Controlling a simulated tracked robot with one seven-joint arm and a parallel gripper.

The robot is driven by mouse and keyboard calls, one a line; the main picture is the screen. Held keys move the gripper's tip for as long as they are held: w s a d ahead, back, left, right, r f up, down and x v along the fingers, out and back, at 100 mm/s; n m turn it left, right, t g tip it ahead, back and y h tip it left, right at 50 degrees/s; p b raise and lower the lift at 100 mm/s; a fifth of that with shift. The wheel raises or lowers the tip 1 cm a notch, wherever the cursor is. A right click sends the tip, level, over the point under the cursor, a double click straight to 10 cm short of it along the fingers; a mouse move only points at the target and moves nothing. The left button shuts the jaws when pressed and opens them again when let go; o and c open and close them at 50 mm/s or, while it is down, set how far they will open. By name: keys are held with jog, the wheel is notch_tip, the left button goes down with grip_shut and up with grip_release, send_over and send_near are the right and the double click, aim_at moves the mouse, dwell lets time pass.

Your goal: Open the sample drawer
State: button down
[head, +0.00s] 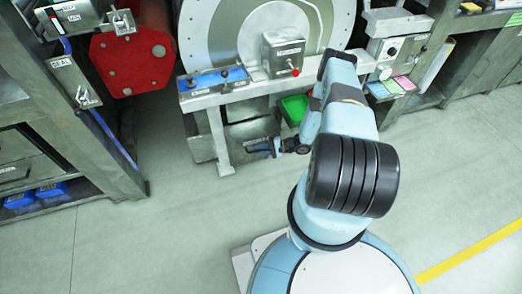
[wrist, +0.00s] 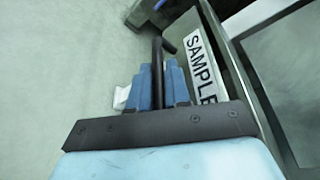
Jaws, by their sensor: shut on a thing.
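The sample drawer (head: 250,131) is a grey unit low under the drum's bench in the head view. In the wrist view its front carries a white label reading SAMPLE (wrist: 203,62). A dark bar handle (wrist: 157,58) stands beside the label. My gripper (head: 277,147) is at the drawer's front. In the wrist view the blue fingers of my gripper (wrist: 158,84) are shut on the handle, one on each side of it. A grey recessed area shows behind the label, but I cannot tell how far the drawer stands out.
A bench rail (head: 240,93) with a blue strip runs above the drawer, and its leg (head: 219,142) stands close by. A green bin (head: 294,108) is behind my arm. A shelf unit (head: 75,110) stands at the left. The floor in front is clear.

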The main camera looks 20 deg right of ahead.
jog(key=shift+s, duration=0.1)
jog(key=s, duration=1.9)
jog(key=shift+s, duration=0.3)
jog(key=shift+f, duration=0.1)
jog(key=c, duration=1.5)
grip_release()
jog(key=shift+s, duration=0.1)
jog(key=shift+o, duration=0.3)
jog(key=shift+w, duration=0.25)
jog(key=v, duration=1.4)
